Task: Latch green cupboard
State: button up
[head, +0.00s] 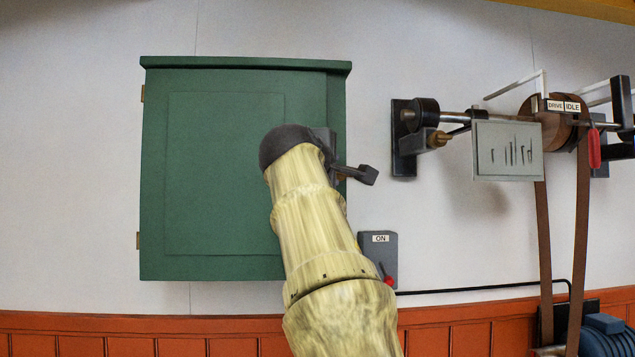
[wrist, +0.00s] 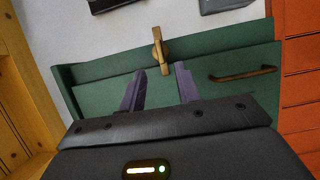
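The green cupboard (head: 215,190) hangs on the wall at the left of the head view, and its door looks shut or nearly so. In the wrist view the cupboard (wrist: 110,65) spans the picture. A brass latch (wrist: 160,50) sits at its edge, its long side running across that edge. A brass handle (wrist: 243,74) is on the door to its right. My gripper (wrist: 160,70) is open and empty. Its two dark fingers are apart, with the latch beyond and between their tips. In the head view my gripper (head: 350,168) is at the cupboard's right edge; my arm hides most of the latch area.
A grey switch box (head: 377,250) marked ON, with a red lever, is just below and right of the cupboard. A belt-drive shaft with a grey sign plate (head: 507,151) is further right. Bare wall (head: 370,120) lies between. Orange panelling (head: 100,325) runs below.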

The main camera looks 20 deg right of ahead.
jog(key=b+v, duration=0.3)
jog(key=v, duration=0.6)
jog(key=shift+s, duration=0.1)
jog(key=w+f+g+y, duration=0.1)
jog(key=w+f+y, duration=0.1)
jog(key=w+f, duration=0.4)
jog(key=w+f+g+y, duration=0.1)
jog(key=w+f+y, duration=0.15)
jog(key=f, duration=0.65)
notch_tip(320, 180, down, 21)
jog(key=w+a+m+g+y, duration=0.1)
jog(key=w+a+g+y, duration=0.1)
jog(key=a+g+y, duration=0.1)
jog(key=s+a+f+m+g+y, duration=0.1)
jog(key=s+f+m+g, duration=0.1)
jog(key=s+f, duration=0.5)
jog(key=s+a+f+m+g+y, duration=0.1)
jog(key=s+f+m, duration=0.3)
jog(key=s+f, duration=0.4)
jog(key=s+a+f+m+g+y, duration=0.1)
jog(key=s+f, duration=0.7)
jog(key=f, duration=1)
jog(key=shift+a+m+g+y, duration=0.15)
jog(key=shift+m+g+y, duration=0.3)
jog(key=shift+m+g, duration=0.7)
